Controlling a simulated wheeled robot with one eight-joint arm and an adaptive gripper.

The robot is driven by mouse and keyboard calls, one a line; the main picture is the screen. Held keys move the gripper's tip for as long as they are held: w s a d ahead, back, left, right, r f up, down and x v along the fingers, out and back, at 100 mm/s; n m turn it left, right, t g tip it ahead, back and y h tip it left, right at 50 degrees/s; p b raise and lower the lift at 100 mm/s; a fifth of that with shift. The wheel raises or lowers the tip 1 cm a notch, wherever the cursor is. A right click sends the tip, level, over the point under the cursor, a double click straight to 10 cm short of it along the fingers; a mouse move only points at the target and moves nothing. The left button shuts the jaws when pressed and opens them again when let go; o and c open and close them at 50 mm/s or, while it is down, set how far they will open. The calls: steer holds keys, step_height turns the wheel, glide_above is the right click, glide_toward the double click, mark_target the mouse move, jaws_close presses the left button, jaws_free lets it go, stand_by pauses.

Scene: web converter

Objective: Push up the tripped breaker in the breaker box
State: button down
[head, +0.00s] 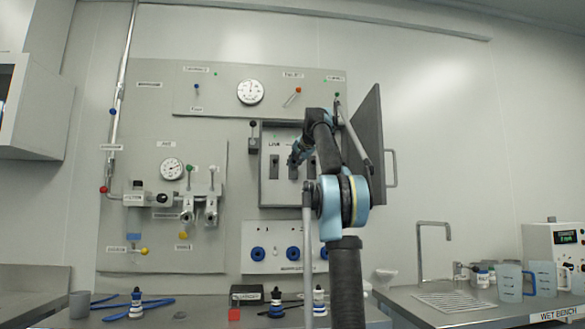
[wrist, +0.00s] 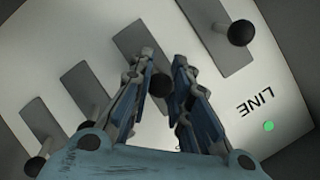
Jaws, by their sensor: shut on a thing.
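The breaker box (head: 271,192) is open on the wall panel in the head view, partly hidden by my arm. In the wrist view its light face is turned nearly upside down and carries several dark slots. My gripper (wrist: 163,58) has its two fingers close around a black breaker knob (wrist: 160,86) beside one slot (wrist: 137,42). Another black knob (wrist: 242,32) stands out at the slot nearest the LINE label (wrist: 256,102). A further knob (wrist: 36,164) shows at the lower left. In the head view my gripper (head: 296,156) is small and in front of the box.
The box door (head: 368,125) stands open to the right, close to my arm. A lever unit (head: 253,138) is just left of the box. A panel with blue knobs (head: 258,254) is below it.

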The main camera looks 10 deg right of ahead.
steer(key=c, duration=1.4)
jaws_free()
steer(key=shift+c, duration=0.2)
steer(key=v, duration=1.2)
steer(key=shift+f, duration=0.2)
